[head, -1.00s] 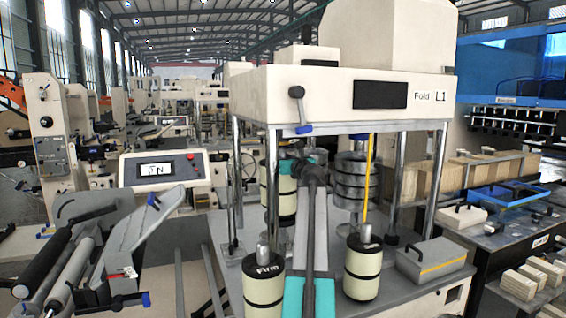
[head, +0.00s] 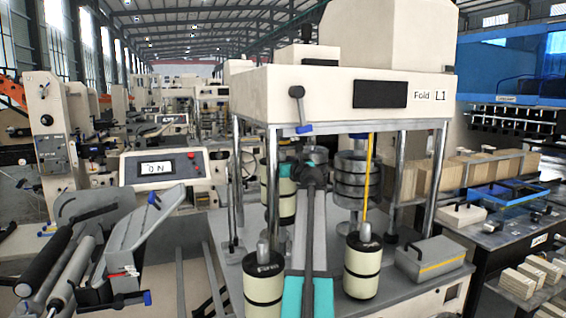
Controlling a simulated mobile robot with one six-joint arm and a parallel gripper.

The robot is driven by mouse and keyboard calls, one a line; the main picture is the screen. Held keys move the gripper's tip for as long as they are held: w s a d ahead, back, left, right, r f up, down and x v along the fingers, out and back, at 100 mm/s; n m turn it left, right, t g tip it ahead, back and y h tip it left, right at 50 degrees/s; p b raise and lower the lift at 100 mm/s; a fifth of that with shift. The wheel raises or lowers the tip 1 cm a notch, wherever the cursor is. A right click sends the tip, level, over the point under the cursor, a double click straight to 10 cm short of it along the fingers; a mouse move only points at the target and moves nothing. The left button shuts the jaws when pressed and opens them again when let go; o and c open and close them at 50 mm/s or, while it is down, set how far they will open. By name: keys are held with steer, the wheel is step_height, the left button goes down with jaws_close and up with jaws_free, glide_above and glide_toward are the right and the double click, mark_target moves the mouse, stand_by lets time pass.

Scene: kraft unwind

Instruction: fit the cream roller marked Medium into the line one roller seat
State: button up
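Several cream rollers with dark bands stand on the grey deck of the machine marked Fold L1 (head: 435,97). One front-left roller (head: 263,288) has a dark top with blurred lettering. A front-right roller (head: 362,272) shows no readable mark. Another cream roller (head: 284,200) stands farther back, left of my arm. I cannot tell which roller is marked Medium. My arm reaches in under the machine's top, between the front rollers. My gripper's end is around the teal part (head: 291,165) near the back roller; its fingers are hidden or too small to make out. The line one seat is not identifiable.
Steel posts (head: 435,180) hold up the machine's top. A stack of grey discs (head: 357,180) stands right of my arm. A grey box (head: 432,260) with a yellow stripe sits on the deck's right. A panel (head: 158,168) reading ON stands left.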

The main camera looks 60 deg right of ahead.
steer(key=shift+s, duration=0.1)
steer(key=b+v, duration=0.2)
steer(key=v, duration=1)
stand_by(0.4)
stand_by(0.9)
